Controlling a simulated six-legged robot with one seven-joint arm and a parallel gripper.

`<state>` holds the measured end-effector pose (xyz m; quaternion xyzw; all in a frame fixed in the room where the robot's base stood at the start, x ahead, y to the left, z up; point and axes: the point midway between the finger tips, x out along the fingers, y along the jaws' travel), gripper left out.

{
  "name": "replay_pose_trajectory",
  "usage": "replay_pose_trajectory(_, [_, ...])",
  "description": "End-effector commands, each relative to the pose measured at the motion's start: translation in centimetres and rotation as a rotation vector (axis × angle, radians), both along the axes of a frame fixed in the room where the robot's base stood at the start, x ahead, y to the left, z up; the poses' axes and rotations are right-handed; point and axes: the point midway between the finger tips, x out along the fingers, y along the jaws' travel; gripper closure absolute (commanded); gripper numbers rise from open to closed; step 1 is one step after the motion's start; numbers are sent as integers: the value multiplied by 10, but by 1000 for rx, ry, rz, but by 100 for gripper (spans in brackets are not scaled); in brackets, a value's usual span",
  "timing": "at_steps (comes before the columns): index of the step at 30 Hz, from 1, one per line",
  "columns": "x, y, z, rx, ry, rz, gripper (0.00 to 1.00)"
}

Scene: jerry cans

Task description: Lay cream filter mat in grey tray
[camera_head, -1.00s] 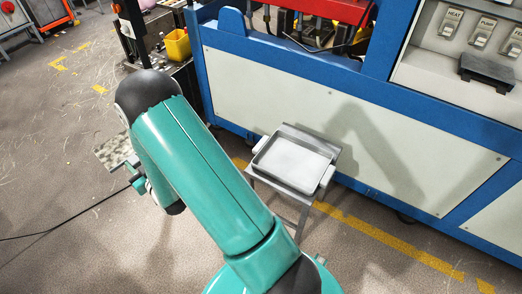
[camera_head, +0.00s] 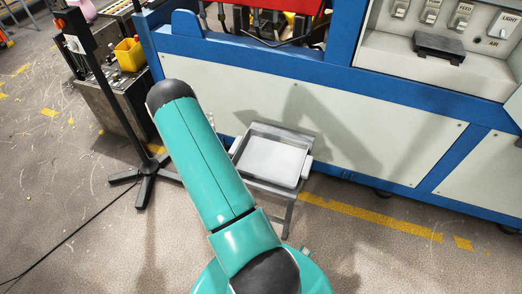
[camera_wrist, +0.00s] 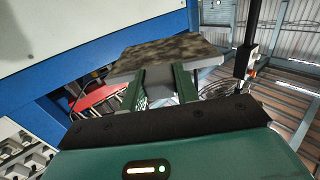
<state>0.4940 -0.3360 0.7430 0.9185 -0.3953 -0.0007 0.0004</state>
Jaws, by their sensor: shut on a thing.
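In the wrist view, my gripper (camera_wrist: 158,82) is shut on a flat slab with a mottled brown and cream face, which I take to be the filter mat (camera_wrist: 172,50). The mat sticks out past both green fingers and is held clear of other things. In the head view, my teal arm hides the gripper and mat. The grey tray (camera_head: 246,169) is shallow and rectangular, with a pale inside that looks empty. It sits on a small metal stand just right of my arm.
The blue and white machine (camera_head: 350,135) stands close behind the tray. A black pole on a splayed foot (camera_head: 146,178) and a cart with a yellow bin (camera_head: 129,55) are at left. A cable (camera_head: 60,245) lies on the floor. Floor at front right is clear.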

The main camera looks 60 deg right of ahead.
Motion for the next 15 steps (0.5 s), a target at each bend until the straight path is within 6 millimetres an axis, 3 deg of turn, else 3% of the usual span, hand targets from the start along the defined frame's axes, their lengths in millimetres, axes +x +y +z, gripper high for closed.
replay_pose_trajectory(1, [-19,-22,-8,0,3,-62,97])
replay_pose_trajectory(6, [-84,-83,-31,0,3,-260,97])
replay_pose_trajectory(12, [-163,-134,-53,-1,1,-474,97])
replay_pose_trajectory(15, [-192,-148,-61,1,1,-546,97])
